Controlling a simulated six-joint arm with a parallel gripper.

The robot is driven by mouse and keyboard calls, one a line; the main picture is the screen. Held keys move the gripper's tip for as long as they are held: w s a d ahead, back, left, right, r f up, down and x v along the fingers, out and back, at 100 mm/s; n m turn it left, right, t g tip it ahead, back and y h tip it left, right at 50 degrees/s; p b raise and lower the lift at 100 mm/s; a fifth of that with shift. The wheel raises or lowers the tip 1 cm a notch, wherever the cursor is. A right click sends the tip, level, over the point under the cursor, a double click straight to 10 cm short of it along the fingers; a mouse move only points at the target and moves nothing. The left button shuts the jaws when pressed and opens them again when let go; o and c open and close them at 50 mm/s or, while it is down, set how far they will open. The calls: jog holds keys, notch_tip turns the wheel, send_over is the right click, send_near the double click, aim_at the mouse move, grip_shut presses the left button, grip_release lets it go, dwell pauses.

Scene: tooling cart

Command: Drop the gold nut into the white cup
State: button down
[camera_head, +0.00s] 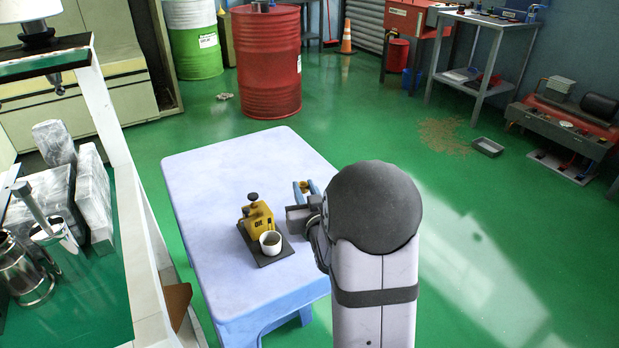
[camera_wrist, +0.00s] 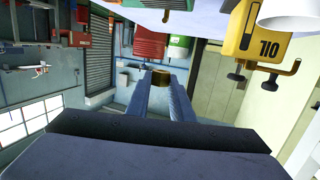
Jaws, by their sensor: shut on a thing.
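The gold nut (camera_wrist: 161,77) is between the fingertips of my gripper (camera_wrist: 162,82) in the wrist view. In the head view my gripper (camera_head: 305,188) is above the table, to the right of and farther back than the white cup, apart from it. The small white cup (camera_head: 270,244) stands upright on a dark mat (camera_head: 258,257) and looks dark inside. In the wrist view part of the cup (camera_wrist: 292,12) shows at the top right corner.
A yellow oil can (camera_head: 257,218) with dark knobs stands on the mat right behind the cup. A white-framed bench (camera_head: 120,200) with metal parts stands to the left; a red drum (camera_head: 268,70) is beyond the table.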

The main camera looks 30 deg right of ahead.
jog(key=a+n+y+p, duration=0.2)
jog(key=a+y+p, duration=0.15)
jog(key=p, duration=0.45)
jog(key=n+y+p, duration=0.3)
jog(key=p, duration=0.4)
send_over(276, 253)
jog(key=shift+w+f+t, duration=0.25)
jog(key=shift+f+t, duration=0.05)
jog(key=shift+f, duration=0.2)
jog(key=shift+f, duration=0.1)
jog(key=shift+d+f+b, duration=0.1)
jog(key=shift+f+b, duration=1.85)
jog(key=shift+f, duration=0.45)
jog(key=c, duration=1.5)
grip_release()
jog(key=shift+s+d+r+b, duration=0.1)
jog(key=shift+s+d+r, duration=0.1)
jog(key=shift+s, duration=1)
jog(key=shift+s+d+r+b, duration=0.1)
jog(key=shift+s+r, duration=0.1)
jog(key=shift+s, duration=1)
jog(key=shift+s+d+r+b, duration=0.1)
jog(key=shift+s+d+r, duration=0.1)
jog(key=shift+s, duration=1)
